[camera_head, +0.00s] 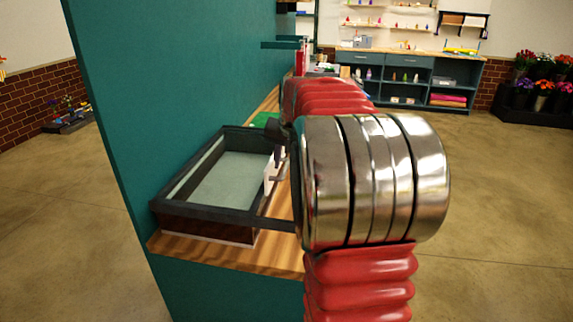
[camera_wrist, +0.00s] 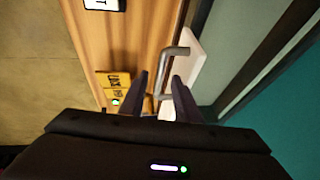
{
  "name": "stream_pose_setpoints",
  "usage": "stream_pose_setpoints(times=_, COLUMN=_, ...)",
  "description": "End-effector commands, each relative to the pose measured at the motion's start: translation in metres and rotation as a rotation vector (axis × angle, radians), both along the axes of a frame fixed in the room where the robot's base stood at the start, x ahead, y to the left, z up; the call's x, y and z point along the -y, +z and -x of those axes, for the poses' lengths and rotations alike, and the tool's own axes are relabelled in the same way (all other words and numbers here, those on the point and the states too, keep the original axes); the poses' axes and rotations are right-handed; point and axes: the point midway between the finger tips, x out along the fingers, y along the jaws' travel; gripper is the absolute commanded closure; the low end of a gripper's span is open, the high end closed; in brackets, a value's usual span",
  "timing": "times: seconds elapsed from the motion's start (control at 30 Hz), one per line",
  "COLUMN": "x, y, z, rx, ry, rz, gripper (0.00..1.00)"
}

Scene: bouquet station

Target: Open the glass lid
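The glass lid (camera_head: 228,180) is a pale pane in a dark frame, lying flat and closed on a dark case on the wooden counter. A white plate (camera_head: 273,166) sits on the case's right side. In the wrist view, a bent metal handle (camera_wrist: 171,52) stands by the white plate (camera_wrist: 196,58). My gripper (camera_wrist: 160,80) is open, its two dark fingers apart. Part of the handle shows between the fingers; I cannot tell whether they touch it. In the head view my arm hides much of the gripper and the case's right end.
A teal wall panel (camera_head: 180,70) rises directly behind the case. A yellow tag (camera_wrist: 115,80) lies on the wood left of the fingers. The wooden counter (camera_head: 225,254) has a narrow bare front strip. Shelves (camera_head: 410,75) and flowers (camera_head: 540,90) are far off; open floor lies right.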

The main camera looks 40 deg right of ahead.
Motion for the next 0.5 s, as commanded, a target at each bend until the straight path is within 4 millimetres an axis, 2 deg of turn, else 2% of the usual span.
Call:
stream_pose_setpoints(times=0.37, x=0.0015, y=-0.0062, z=-0.0025, rx=0.001, ry=0.000, rz=0.001, gripper=0.70)
stream_pose_setpoints(times=0.5, x=0.0015, y=-0.0061, z=-0.0024, rx=0.001, ry=0.000, rz=0.001, gripper=0.79)
